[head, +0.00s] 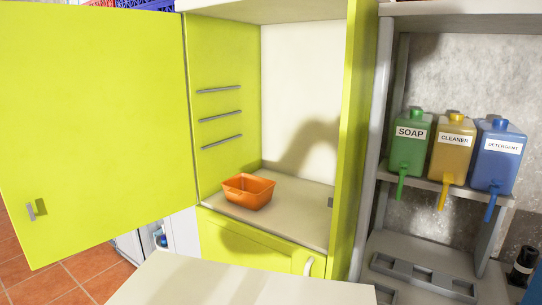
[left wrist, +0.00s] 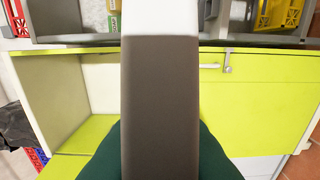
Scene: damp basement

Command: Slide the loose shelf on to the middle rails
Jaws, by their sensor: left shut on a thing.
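The loose shelf (head: 235,287) is a pale cream board at the bottom of the head view, in front of and below the cupboard opening. In the left wrist view the shelf (left wrist: 160,100) runs up the middle, mostly in dark shade. My left gripper (left wrist: 160,155) is shut on it, with dark green parts on both sides. The lime cupboard's left inner wall carries three grey rails; the middle rail (head: 221,115) lies between the upper rail (head: 219,90) and lower rail (head: 222,141). The rails on the right wall are hidden. My right gripper is not in view.
An orange basket (head: 248,190) stands on the compartment floor, below the rails. The open lime door (head: 95,120) fills the left. Right of the cupboard, soap (head: 409,150), cleaner (head: 452,155) and detergent (head: 497,160) dispensers stand on a grey rack. The compartment above the basket is empty.

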